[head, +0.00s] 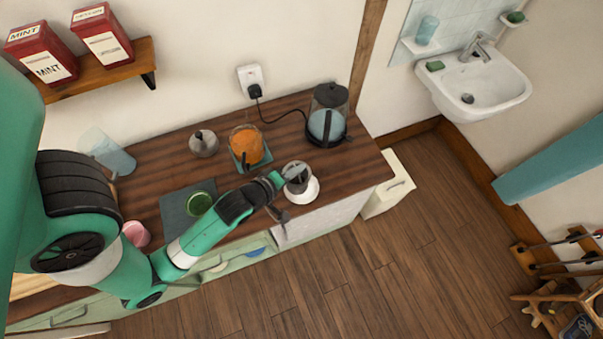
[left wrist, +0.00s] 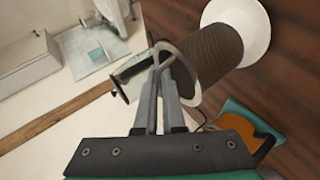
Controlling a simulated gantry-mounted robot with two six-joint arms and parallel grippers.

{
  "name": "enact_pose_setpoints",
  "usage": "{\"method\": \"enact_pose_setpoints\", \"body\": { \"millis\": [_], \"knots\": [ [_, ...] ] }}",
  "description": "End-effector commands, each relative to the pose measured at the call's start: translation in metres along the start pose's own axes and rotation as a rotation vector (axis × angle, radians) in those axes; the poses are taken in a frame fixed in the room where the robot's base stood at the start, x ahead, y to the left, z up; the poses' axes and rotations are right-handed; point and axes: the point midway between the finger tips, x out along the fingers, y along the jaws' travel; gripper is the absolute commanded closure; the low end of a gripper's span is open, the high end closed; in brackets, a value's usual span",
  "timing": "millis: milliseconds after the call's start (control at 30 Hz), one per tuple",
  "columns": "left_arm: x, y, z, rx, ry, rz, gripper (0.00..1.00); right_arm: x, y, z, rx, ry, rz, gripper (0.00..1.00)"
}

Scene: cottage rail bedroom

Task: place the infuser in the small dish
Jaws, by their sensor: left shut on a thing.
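The infuser (head: 297,173), a grey mesh cylinder with a metal rim, is at the right front of the wooden counter. It also shows in the left wrist view (left wrist: 212,52). My left gripper (head: 280,183) is shut on its rim; the fingertips (left wrist: 163,60) meet there in the left wrist view. The small dish (head: 312,191), round and white, is directly under or just behind the infuser; it shows at the top of the left wrist view (left wrist: 248,22). I cannot tell whether the infuser touches it. My right gripper is not in view.
An orange-filled glass (head: 247,146) on a teal coaster, a grey lidded pot (head: 203,143) and a glass kettle (head: 327,122) stand behind the infuser. A green cup (head: 199,203) is on a dark mat (head: 176,213) to the left. The counter's front edge is close.

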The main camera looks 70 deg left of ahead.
Motion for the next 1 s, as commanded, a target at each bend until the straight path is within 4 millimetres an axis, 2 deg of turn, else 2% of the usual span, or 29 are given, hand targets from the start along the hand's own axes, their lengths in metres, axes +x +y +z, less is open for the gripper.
{"method": "enact_pose_setpoints", "body": {
  "millis": [100,267,333,500,867,1000],
  "knots": [
    [0.015,-0.005,0.003,-0.001,0.001,0.000,1.00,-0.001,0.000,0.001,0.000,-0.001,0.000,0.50],
    [0.019,-0.006,0.003,-0.001,0.001,0.001,1.00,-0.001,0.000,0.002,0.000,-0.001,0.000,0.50],
    [0.028,-0.009,0.005,0.000,0.001,0.001,1.00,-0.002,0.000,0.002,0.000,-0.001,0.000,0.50],
    [0.040,-0.032,0.011,0.001,0.000,-0.002,1.00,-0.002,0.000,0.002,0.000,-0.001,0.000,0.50],
    [0.043,-0.037,0.012,0.000,0.001,0.001,1.00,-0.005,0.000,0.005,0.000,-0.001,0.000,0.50],
    [0.042,-0.036,0.012,0.000,0.001,0.000,0.74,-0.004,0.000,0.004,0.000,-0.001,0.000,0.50]
  ]
}}
